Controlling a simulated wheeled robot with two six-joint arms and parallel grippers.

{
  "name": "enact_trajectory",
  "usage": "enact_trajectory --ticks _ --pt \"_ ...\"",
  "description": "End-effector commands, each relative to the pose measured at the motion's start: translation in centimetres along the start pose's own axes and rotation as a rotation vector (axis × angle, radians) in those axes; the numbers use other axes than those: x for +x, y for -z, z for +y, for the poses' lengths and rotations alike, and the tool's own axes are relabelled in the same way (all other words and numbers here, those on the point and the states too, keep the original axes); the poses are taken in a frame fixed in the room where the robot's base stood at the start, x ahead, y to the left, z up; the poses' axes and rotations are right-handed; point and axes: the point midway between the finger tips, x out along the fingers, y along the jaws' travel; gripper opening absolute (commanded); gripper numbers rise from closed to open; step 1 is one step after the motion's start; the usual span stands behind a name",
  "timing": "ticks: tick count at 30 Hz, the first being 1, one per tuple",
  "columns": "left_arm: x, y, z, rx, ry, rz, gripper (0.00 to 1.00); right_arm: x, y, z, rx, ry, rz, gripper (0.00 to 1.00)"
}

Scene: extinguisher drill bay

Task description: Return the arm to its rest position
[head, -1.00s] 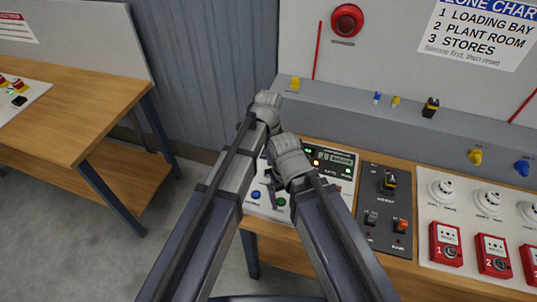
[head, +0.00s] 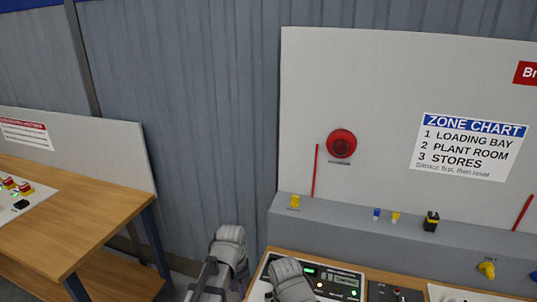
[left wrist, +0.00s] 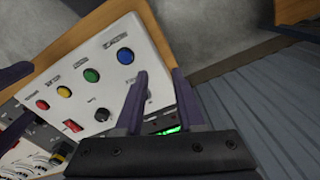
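My two arms show only as grey joints at the bottom of the head view, one at the left and one over the panel. In the left wrist view my left gripper (left wrist: 161,92) has its two dark fingers apart with nothing held between them. It is over the edge of a white control panel (left wrist: 82,62) with red, yellow, green and blue (left wrist: 125,56) buttons. A green lit part shows just behind the fingers.
A wooden side table (head: 85,210) stands at the left. A grey ledge (head: 350,230) carries small yellow, blue and black items below a board with a red round sounder (head: 341,144) and a zone chart (head: 468,147). Blue-grey corrugated wall (head: 200,110) fills the back.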

Motion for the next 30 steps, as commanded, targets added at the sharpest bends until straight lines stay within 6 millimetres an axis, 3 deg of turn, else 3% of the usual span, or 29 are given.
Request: enact_trajectory --ticks 1,3,15,30 --pt "-0.1 -1.8 -0.2 -0.088 0.003 0.004 0.38 0.0 0.0 0.0 0.000 0.000 0.000 1.00" --pt "-0.1 -3.2 -0.7 -0.199 0.007 0.009 0.38 0.0 0.0 0.0 0.000 0.000 0.000 1.00" --pt "-0.3 -9.9 -1.9 -0.702 0.018 0.034 0.38 0.0 0.0 0.0 0.000 0.000 0.000 1.00" --pt "3.1 -7.4 6.6 -0.466 0.049 -0.065 0.38 3.5 0.2 -0.3 0.000 0.000 0.000 1.00"
